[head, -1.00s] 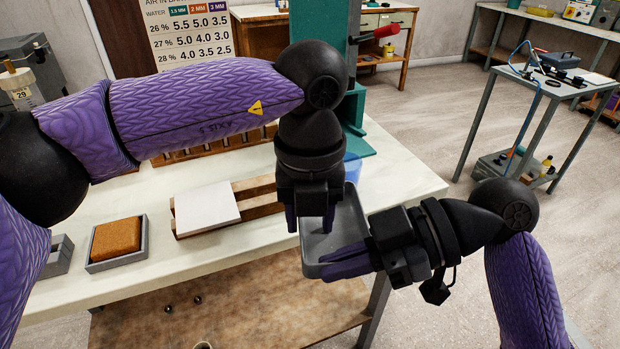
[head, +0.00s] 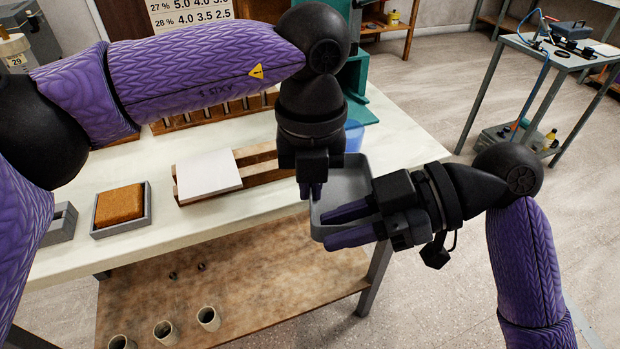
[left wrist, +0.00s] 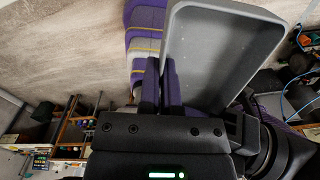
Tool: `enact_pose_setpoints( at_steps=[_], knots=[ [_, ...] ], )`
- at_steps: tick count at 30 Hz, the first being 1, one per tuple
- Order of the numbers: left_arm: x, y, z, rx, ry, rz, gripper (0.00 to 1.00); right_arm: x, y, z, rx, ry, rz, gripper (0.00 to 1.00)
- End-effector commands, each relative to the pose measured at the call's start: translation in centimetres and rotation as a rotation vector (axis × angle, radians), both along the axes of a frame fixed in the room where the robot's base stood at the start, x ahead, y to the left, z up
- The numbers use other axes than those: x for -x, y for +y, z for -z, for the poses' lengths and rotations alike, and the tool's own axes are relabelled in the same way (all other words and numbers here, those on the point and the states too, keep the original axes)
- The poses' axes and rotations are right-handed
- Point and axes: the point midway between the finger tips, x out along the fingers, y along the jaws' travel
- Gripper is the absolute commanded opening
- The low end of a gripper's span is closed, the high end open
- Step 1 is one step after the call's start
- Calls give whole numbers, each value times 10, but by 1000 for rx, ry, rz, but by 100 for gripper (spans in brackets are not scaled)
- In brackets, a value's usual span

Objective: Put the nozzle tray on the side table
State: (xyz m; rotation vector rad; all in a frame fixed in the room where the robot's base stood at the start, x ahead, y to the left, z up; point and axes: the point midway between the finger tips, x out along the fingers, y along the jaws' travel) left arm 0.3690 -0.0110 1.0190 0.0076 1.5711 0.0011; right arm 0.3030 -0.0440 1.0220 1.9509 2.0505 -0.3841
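The nozzle tray (head: 352,178) is a shallow grey tray with raised walls, held in the air off the front right of the workbench. Its visible inside looks empty; it also shows in the left wrist view (left wrist: 215,55). My left gripper (head: 311,190) points down at the tray's left wall, its fingers close together on either side of it; it shows too in the left wrist view (left wrist: 161,85). My right gripper (head: 330,228) comes from the right at the tray's near end, its fingers spread with a gap between them. A grey metal table (head: 572,62), perhaps the side table, stands at far right.
The metal table carries a blue hose (head: 543,75), a dark case and small items. The workbench (head: 255,215) holds a white block (head: 208,175) and a brown sponge in a grey holder (head: 119,205). Cups (head: 208,318) stand on its lower shelf. Open floor lies between bench and metal table.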

Motion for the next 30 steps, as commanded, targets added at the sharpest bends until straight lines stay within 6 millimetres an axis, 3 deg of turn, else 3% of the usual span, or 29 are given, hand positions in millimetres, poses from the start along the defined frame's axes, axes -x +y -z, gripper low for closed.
enact_pose_setpoints(
  at_steps=[1, 3, 11, 22, 27, 30],
  knots=[
    [3, -5, -1, 14, 3, 11, 0, 1, 2, 0, -4, 0, -5, 39],
    [3, -5, -1, 14, 3, 12, 0, 1, 2, 0, -5, 0, -5, 48],
    [3, -5, -1, 15, 3, 12, 0, 0, -2, -1, -3, 1, -5, 48],
    [1, -3, -1, 8, 1, 6, 0, -5, -89, -37, 1, 0, 1, 48],
    [1, -2, -1, 7, 1, 5, 0, -8, -109, -43, -4, 9, 9, 48],
    [1, -2, -1, 6, 1, 5, 0, -26, -111, -27, -26, 93, 111, 48]
  ],
)
